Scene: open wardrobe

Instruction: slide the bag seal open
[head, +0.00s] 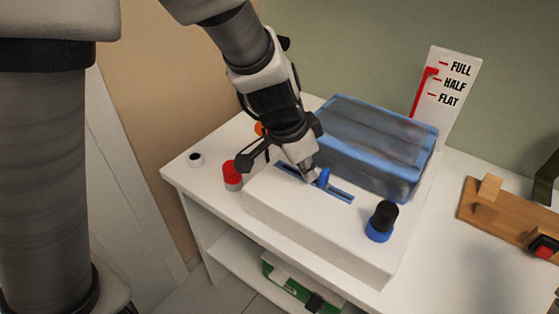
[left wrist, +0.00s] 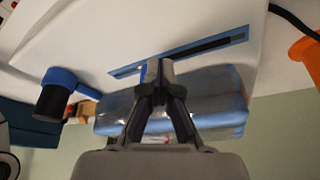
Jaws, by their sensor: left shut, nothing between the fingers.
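The blue seal slider tab (head: 324,178) stands up in a dark, blue-edged slot (head: 343,194) on top of a white box (head: 290,208). The slot (left wrist: 215,43) also runs across the left wrist view, where my fingers hide the tab. My left gripper (head: 309,174) is shut and empty, its tips low over the slot, just left of the tab. I cannot tell whether they touch it. The blue, see-through bag (head: 375,145) lies puffed up behind the slot. My right gripper is not in view.
A black-topped blue knob (head: 382,220) stands at the box's right end. A gauge card (head: 445,85) with a red pointer stands behind the bag. A wooden board (head: 490,208) lies to the right.

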